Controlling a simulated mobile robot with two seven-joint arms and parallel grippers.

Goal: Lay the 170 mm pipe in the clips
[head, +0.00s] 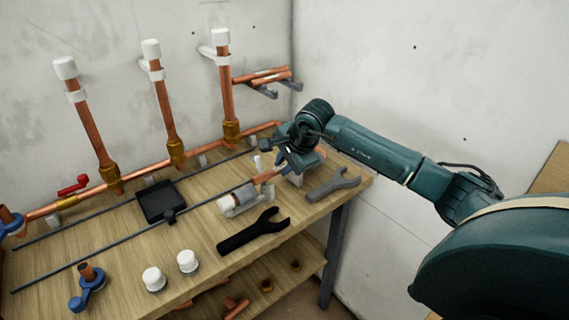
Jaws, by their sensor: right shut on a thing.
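My right gripper (295,160) reaches in from the right, low over the right end of the bench. It is shut on a copper pipe (267,177), which runs at a slant along the bench top. Copper shows on both sides of the gripper; the middle is hidden by it. The pipe's left end meets a pale grey-white holder (238,200), and another pale support (295,179) shows under the gripper. I cannot tell whether the pipe is seated in them. My left gripper is not in view.
A black tray (160,201), white caps (187,261) and a blue valve (88,285) stand on the bench (125,245). Upright copper pipes (164,115) rise behind. Spare pipes (262,76) rest on a wall rack.

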